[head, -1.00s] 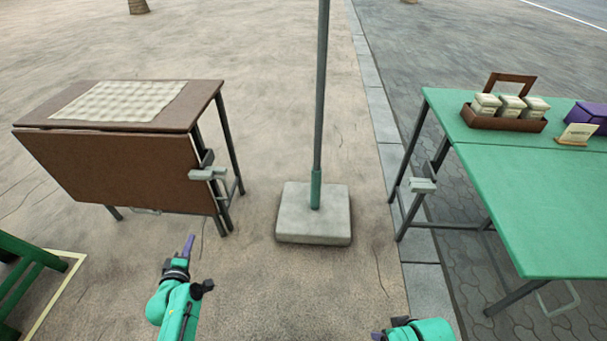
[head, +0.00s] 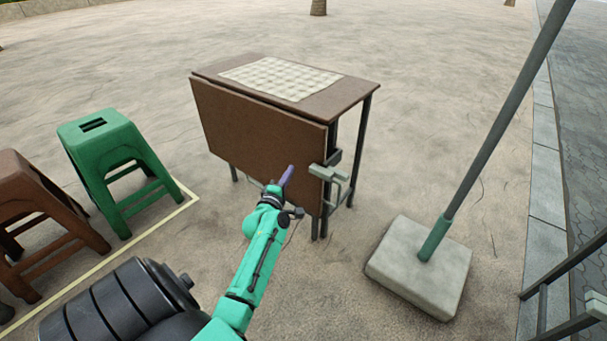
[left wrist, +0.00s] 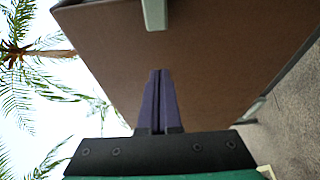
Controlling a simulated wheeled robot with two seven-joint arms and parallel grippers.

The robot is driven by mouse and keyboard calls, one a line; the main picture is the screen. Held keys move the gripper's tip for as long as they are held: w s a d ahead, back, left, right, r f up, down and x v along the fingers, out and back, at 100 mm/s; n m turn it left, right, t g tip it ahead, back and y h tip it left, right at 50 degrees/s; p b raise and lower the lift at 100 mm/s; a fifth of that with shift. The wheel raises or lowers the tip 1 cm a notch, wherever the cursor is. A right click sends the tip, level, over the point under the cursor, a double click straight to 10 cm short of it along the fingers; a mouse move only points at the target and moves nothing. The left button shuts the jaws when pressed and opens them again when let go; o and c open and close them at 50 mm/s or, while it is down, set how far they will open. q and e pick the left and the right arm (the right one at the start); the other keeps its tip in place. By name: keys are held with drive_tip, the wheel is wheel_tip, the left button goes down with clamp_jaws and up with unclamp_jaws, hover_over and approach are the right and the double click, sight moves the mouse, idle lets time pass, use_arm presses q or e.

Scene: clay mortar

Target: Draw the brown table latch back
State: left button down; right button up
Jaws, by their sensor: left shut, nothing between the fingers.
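The brown table (head: 265,128) stands ahead of me with its front leaf hanging down and a chequered cloth on its top. Its latch (head: 329,172), a pale grey-green piece, sits at the leaf's right edge by the dark leg. My left gripper (head: 288,172) is shut and empty, its purple fingers in front of the leaf, just left of the latch. In the left wrist view the shut fingers (left wrist: 157,98) point at the brown leaf (left wrist: 205,55), and a pale green bar (left wrist: 154,14), seemingly part of the latch, shows beyond the tips, apart from them. My right gripper is out of view.
A green stool (head: 105,150) and a brown stool (head: 38,205) stand at the left by a yellow ground line. A pole on a concrete block (head: 420,265) stands at the right. Dark frame legs (head: 565,280) show at the lower right.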

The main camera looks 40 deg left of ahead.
sight(309, 161)
use_arm(q)
drive_tip(key=b+x, duration=0.1)
drive_tip(key=x, duration=0.3)
drive_tip(key=shift+f, duration=0.1)
drive_tip(key=d, duration=0.3)
drive_tip(key=shift+p, duration=0.3)
drive_tip(key=shift+d, duration=0.55)
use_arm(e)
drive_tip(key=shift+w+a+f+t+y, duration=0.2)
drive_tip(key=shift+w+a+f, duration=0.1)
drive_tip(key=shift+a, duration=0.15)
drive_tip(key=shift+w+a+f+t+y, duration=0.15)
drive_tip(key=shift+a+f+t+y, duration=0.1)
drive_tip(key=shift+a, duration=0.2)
